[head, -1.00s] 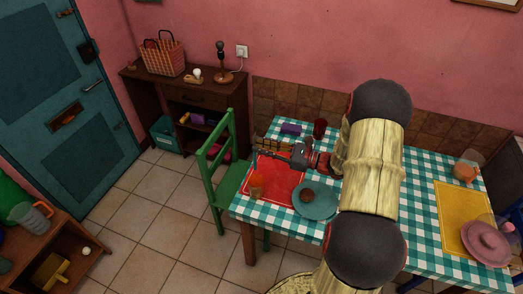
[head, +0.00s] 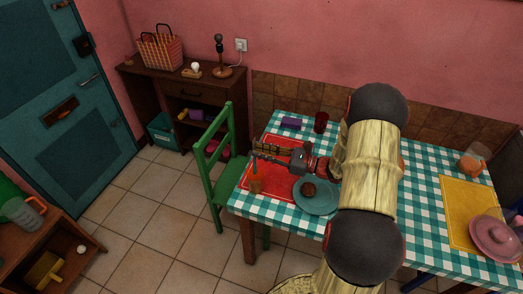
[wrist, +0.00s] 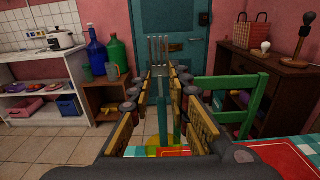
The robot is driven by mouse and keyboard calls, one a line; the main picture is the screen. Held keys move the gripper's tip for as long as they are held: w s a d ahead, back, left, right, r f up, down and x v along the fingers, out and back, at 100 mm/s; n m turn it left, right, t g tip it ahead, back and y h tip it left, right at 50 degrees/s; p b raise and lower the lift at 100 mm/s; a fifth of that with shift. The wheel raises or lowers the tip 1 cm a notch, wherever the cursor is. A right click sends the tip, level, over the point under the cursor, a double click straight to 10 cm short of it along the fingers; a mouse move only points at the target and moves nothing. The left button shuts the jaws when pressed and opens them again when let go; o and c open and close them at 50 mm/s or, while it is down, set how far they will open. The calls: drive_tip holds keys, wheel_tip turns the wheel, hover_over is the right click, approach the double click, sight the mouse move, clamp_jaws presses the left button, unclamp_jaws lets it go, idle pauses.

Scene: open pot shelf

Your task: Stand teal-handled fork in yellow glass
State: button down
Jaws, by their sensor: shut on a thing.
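My gripper (head: 264,153) is shut on the teal-handled fork (wrist: 172,106), seen between the fingers in the wrist view. The fork is upright, with its metal tines up and its handle down. The yellow glass (head: 256,184) stands at the left end of the red placemat, directly below the fork in the head view. A yellow patch of it shows under the handle in the wrist view (wrist: 164,141). The handle's lower end is at or inside the glass mouth; I cannot tell how deep.
A teal plate (head: 314,204) with a brown round item stands right of the glass on the red placemat (head: 279,190). A green chair (head: 214,160) is close at the table's left edge.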

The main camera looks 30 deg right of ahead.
drive_tip(key=shift+f+b, duration=1.35)
drive_tip(key=shift+f, duration=1.6)
drive_tip(key=c, duration=1.6)
unclamp_jaws()
drive_tip(key=v, duration=1.2)
